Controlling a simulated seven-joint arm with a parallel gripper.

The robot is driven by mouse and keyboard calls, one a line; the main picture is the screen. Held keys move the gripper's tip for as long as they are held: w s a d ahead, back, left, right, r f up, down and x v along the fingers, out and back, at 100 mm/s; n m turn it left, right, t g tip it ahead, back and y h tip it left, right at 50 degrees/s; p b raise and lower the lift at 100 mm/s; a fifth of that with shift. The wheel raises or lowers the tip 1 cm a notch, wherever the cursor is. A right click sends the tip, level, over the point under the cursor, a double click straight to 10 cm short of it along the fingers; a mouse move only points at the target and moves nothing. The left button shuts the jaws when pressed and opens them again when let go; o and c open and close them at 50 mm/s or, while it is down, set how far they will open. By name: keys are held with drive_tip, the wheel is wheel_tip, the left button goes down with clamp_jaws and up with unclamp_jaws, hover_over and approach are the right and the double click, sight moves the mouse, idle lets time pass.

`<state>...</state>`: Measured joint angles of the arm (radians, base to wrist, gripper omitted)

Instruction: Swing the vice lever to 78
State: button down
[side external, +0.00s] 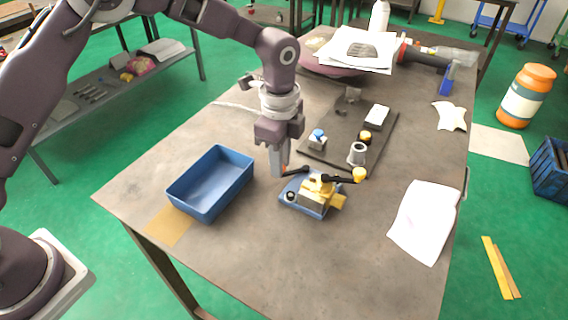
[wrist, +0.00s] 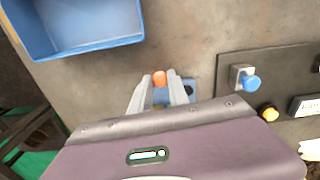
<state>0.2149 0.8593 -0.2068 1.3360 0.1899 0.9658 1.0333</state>
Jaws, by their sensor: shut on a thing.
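Another black arm with a yellow knob (side external: 359,175) points right. My gripper (side external: 281,172) points down, its fingers closed around the lever's orange end knob (wrist: 160,79), which shows between the fingertips (wrist: 160,88) in the wrist view. The fingers hide most of the knob in the side view. I cannot read any scale or number. In the wrist view my gripper body hides most of the vice.
An open blue bin (side external: 211,183) stands close left of my gripper. Behind the vice is a dark board (side external: 340,135) with a blue-knobbed block (side external: 318,140), a grey cup-like part (side external: 357,154) and small parts. White paper (side external: 425,222) lies at right. The front table area is clear.

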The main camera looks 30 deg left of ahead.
drive_tip(key=m, duration=0.1)
drive_tip(key=w+a+m, duration=0.1)
drive_tip(key=m, duration=0.1)
drive_tip(key=shift+w+a, duration=0.15)
drive_tip(key=shift+w, duration=0.15)
drive_tip(key=shift+w+a+m, duration=0.2)
drive_tip(key=shift+w+m, duration=0.25)
drive_tip(key=shift+m, duration=0.6)
drive_tip(key=shift+w+a+m, duration=0.15)
drive_tip(key=shift+w+m, duration=0.3)
drive_tip(key=shift+m, duration=0.6)
drive_tip(key=c, duration=1.3)
unclamp_jaws()
drive_tip(key=shift+o, duration=0.2)
wheel_tip(320, 180, up, 7)
drive_tip(key=shift+r, duration=0.1)
